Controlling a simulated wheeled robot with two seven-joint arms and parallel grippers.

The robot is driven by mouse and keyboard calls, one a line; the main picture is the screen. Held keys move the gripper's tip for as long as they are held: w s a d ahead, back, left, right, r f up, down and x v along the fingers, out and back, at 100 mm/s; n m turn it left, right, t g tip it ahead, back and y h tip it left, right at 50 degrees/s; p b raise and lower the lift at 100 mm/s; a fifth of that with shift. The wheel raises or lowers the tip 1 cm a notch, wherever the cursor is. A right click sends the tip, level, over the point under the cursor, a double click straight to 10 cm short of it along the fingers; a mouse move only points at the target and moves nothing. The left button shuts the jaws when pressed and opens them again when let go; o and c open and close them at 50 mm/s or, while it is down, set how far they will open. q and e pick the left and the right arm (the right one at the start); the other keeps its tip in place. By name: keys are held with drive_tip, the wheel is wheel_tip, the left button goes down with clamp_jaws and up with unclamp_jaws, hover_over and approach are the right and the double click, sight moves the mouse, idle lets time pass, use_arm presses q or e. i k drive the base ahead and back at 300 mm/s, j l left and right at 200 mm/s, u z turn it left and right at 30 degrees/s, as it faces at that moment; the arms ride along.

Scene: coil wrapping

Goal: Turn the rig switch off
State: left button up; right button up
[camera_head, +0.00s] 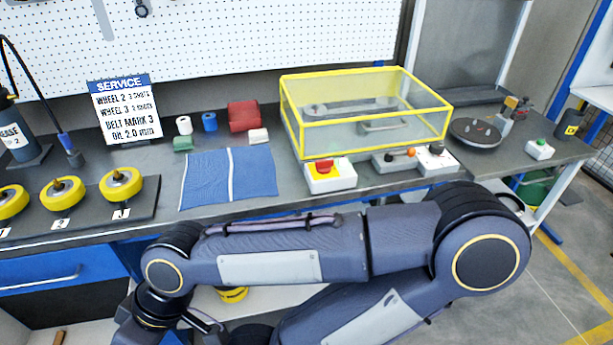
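A white box with a red button on a yellow base (329,175) stands at the bench's front edge, before the yellow-framed clear guard (366,115). To its right is a grey strip with a black knob and an orange knob (395,160). Beside that is a white box with a dark knob or lever (437,160). No label tells me which of these is the rig switch, and its on or off position is too small to read. One of my arms crosses the front of the view, below these boxes. Neither gripper is visible.
A blue mat (205,180) lies left of the guard. Yellow wheels (121,184) sit on a dark rack at the left, near a service sign (125,108). A round dark plate (475,133) and a white box with a green button (540,149) are at the right.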

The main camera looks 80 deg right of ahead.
sight(324, 166)
drive_tip(key=z, duration=3.1)
drive_tip(key=i+j+z, duration=0.1)
drive_tip(key=i+z, duration=0.3)
drive_tip(key=i, duration=0.25)
